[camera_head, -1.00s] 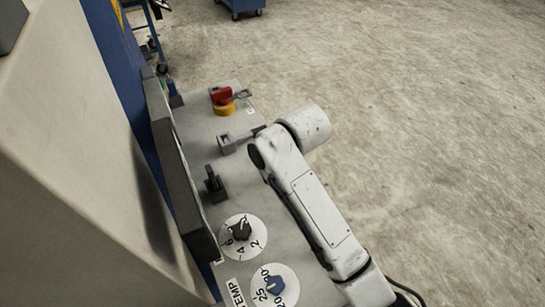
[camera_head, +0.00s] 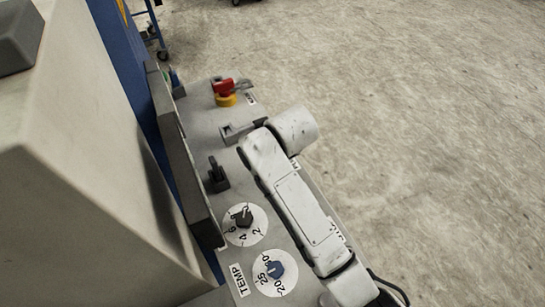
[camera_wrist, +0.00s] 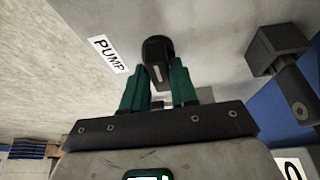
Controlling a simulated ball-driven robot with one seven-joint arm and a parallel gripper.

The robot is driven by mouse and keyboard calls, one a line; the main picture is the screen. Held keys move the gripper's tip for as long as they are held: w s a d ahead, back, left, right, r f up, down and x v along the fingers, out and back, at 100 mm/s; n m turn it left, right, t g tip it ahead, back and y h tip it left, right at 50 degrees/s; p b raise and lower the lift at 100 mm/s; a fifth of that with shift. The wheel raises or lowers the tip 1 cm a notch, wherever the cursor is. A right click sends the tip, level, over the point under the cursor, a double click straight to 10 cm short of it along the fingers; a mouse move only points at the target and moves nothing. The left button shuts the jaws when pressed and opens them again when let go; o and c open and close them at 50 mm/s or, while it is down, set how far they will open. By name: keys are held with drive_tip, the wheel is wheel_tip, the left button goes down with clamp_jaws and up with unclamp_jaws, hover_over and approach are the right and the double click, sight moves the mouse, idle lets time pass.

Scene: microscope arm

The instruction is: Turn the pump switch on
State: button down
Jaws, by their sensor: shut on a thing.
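The pump switch (camera_wrist: 157,47) is a dark, rounded lever beside the white PUMP label (camera_wrist: 110,55) on the grey panel in the wrist view. My gripper (camera_wrist: 158,76) has its two green fingers on either side of the lever and is shut on it. The lever points toward the gripper palm, and its lower part is partly hidden between the fingers. In the head view my arm lies over the panel's right side; the gripper and the pump switch cannot be made out clearly there.
The grey panel carries a red and yellow knob (camera_head: 225,93), a dark switch (camera_head: 217,175), a numbered dial (camera_head: 245,223) and a TEMP dial (camera_head: 275,272). A second square-ended lever (camera_wrist: 278,48) stands near the gripper. Open floor (camera_head: 430,140) lies to the right.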

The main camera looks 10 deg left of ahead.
drive_tip(key=c, duration=1)
unclamp_jaws()
drive_tip(key=shift+o, duration=0.2)
drive_tip(key=shift+r, duration=0.1)
drive_tip(key=v, duration=1)
drive_tip(key=shift+s+r+b, duration=0.2)
drive_tip(key=shift+r+b, duration=0.05)
drive_tip(key=shift+b, duration=0.2)
drive_tip(key=shift+d, duration=0.1)
